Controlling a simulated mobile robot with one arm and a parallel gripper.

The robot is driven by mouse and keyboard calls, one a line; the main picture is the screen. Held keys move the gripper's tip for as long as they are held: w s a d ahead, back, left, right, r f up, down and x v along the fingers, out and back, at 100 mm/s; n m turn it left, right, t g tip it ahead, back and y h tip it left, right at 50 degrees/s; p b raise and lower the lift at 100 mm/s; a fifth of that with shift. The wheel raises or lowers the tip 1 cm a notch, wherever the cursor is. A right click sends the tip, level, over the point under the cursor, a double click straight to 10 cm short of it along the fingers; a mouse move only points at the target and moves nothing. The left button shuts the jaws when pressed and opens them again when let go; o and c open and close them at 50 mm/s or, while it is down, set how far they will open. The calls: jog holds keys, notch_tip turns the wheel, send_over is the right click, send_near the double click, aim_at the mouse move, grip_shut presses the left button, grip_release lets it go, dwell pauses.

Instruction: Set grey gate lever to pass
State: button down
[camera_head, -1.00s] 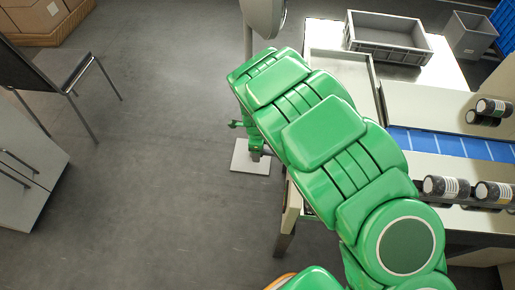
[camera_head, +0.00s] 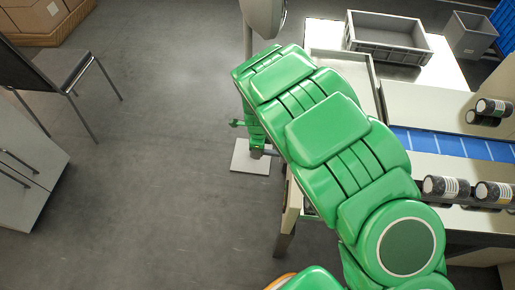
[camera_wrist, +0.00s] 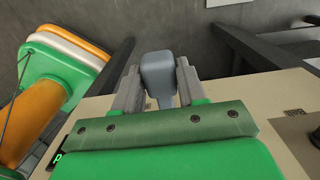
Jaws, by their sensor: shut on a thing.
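In the wrist view, the grey gate lever (camera_wrist: 158,72) has a rounded blue-grey grip and stands between the two fingers of my gripper (camera_wrist: 159,84). The fingers are shut on it, one on each side. The lever's lower part is hidden behind the green gripper body, so I cannot tell which position it is set to. A small lit green sign (camera_wrist: 58,158) shows on the beige panel (camera_wrist: 275,112) at lower left, partly covered. In the head view, my green arm hides the lever and most of the gripper.
In the head view, a blue conveyor (camera_head: 450,145) with dark cylindrical rolls (camera_head: 446,187) beside it lies to the right. A grey crate (camera_head: 388,38) stands on the white table behind. A chair (camera_head: 72,75) and cabinet (camera_head: 28,165) stand left; the floor between is clear.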

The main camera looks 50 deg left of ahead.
aim_at(272, 151)
jog(key=shift+w+d+r+g+y, duration=0.1)
jog(key=shift+w+r+g+y, duration=0.1)
jog(key=shift+r+g+y, duration=0.25)
jog(key=shift+w+d+r+g+y, duration=0.15)
jog(key=shift+r+g+y, duration=0.15)
jog(key=shift+r, duration=0.2)
jog(key=shift+w+d+r+g+y, duration=0.15)
jog(key=shift+w+r+g+y, duration=0.05)
jog(key=shift+r+g+y, duration=0.25)
jog(key=shift+w+d+r+g+y, duration=0.15)
jog(key=shift+r+g+y, duration=0.15)
jog(key=shift+r+y, duration=0.2)
jog(key=c, duration=0.7)
grip_release()
jog(key=shift+r, duration=0.1)
jog(key=shift+v, duration=3.8)
jog(key=shift+d, duration=0.1)
